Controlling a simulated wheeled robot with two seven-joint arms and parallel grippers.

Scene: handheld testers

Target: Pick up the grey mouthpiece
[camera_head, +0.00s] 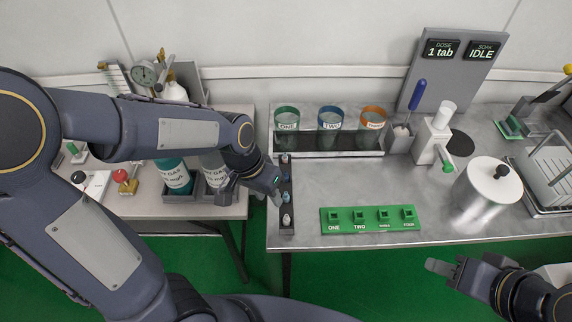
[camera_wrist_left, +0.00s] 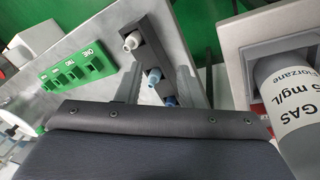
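A narrow dark rack (camera_head: 287,228) on the left edge of the steel bench holds several small mouthpieces in a row. The front one (camera_head: 286,218) looks pale grey; it also shows at the rack's far end in the left wrist view (camera_wrist_left: 131,41). Beside it stands a paler blue-grey one (camera_wrist_left: 154,76), then a blue one (camera_wrist_left: 169,100). My left gripper (camera_head: 268,188) is at the rack. In the left wrist view its two fingers (camera_wrist_left: 158,72) are spread, with the blue-grey mouthpiece showing between them. My right gripper (camera_head: 448,267) is empty off the bench's front edge; its finger gap is unclear.
A green block with four-slot labels ONE to FOUR (camera_head: 370,228) lies right of the rack. A tray of labelled cups (camera_head: 325,150) stands behind. Gas bottles (camera_head: 174,178) stand on the left table. A steel pot (camera_head: 484,195) is at right. The bench middle is clear.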

